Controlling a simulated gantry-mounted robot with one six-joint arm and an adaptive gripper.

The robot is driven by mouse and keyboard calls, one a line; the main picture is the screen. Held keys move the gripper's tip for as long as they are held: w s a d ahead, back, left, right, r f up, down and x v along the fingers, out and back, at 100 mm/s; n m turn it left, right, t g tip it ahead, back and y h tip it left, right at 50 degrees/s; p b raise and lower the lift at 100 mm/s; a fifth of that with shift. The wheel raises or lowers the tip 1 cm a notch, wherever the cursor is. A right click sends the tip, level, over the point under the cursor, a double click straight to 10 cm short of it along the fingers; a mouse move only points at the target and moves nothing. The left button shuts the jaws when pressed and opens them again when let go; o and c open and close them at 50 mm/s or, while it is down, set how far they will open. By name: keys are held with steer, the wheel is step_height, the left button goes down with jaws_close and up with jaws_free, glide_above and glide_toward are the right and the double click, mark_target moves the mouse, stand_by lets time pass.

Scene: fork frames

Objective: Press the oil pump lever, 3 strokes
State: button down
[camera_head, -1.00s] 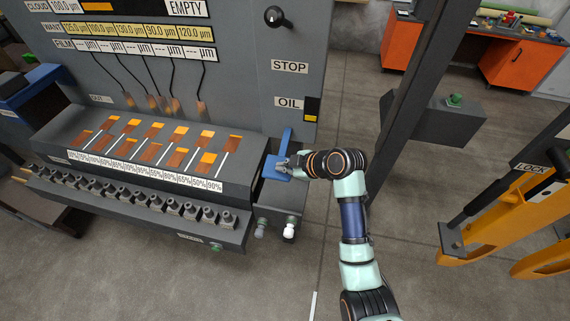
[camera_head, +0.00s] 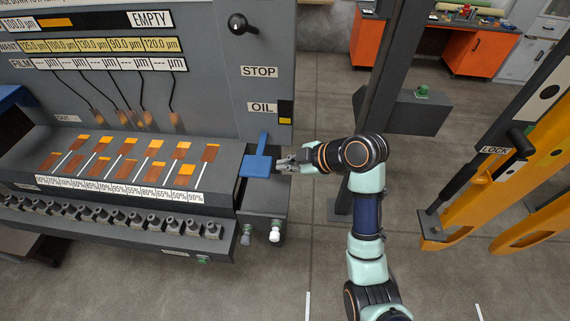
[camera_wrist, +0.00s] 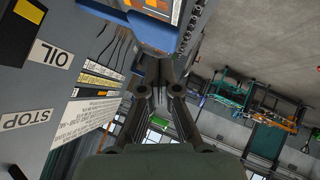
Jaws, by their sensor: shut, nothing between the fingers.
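The blue oil pump lever (camera_head: 257,165) has a flat paddle on a short arm. It stands out from the grey machine below the OIL label (camera_head: 262,107). My gripper (camera_head: 281,163) is shut and empty, at the paddle's right edge in the head view. Whether it touches the paddle is too small to tell. In the wrist view the closed fingers (camera_wrist: 159,58) point toward a blue part (camera_wrist: 155,28) at the top, likely the lever paddle. The fingers partly cover it.
A black and yellow gauge (camera_head: 285,113) is beside the OIL label. Two small knobs, one white (camera_head: 275,235), sit below the lever. A dark post (camera_head: 386,85) and a yellow frame (camera_head: 495,190) marked LOCK stand to the right. Open floor lies between.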

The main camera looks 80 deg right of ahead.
steer(key=w+d+r+m+g+y+p, duration=0.1)
steer(key=d+r+m+y+p, duration=0.1)
steer(key=r, duration=0.5)
steer(key=shift+d+y+p, duration=0.35)
steer(key=shift+d+y, duration=0.55)
steer(key=shift+d, duration=0.3)
steer(key=shift+w, duration=0.15)
steer(key=p, duration=0.2)
glide_above(252, 164)
steer(key=s, duration=0.3)
step_height(252, 164, down, 7)
steer(key=shift+w+f, duration=0.1)
steer(key=shift+w, duration=0.05)
step_height(252, 164, down, 3)
steer(key=shift+d+r+p, duration=0.1)
steer(key=shift+r+p, duration=0.1)
steer(key=shift+p, duration=0.1)
steer(key=shift+f, duration=0.65)
